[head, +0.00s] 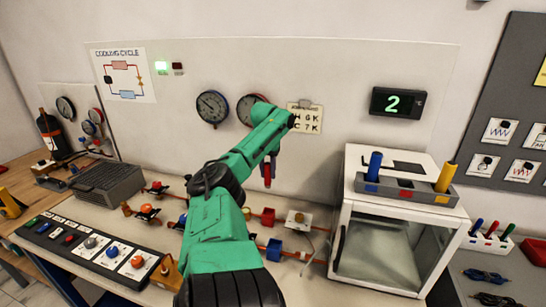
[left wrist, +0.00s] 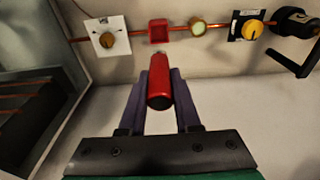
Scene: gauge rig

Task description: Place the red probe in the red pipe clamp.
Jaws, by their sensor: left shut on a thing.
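The red probe (left wrist: 159,88) is between the two dark fingers of my left gripper (left wrist: 160,105), which is shut on it. Its free end points away from the gripper base in the left wrist view. In the head view the left gripper (head: 268,168) is in mid-air before the wall panel, and my arm hides part of it. The red pipe clamp (head: 268,216) sits on the copper pipe along the back of the bench. In the left wrist view the red clamp (left wrist: 158,31) lies beyond the probe's far tip, apart from it. My right gripper is not in view.
A glass-fronted cabinet (head: 385,250) stands right of the clamp, with a grey holder (head: 405,190) of blue and yellow probes on top. A white-plated knob (head: 298,218) and a blue clamp (head: 274,248) are near the red clamp. Gauges (head: 212,107) hang on the panel behind.

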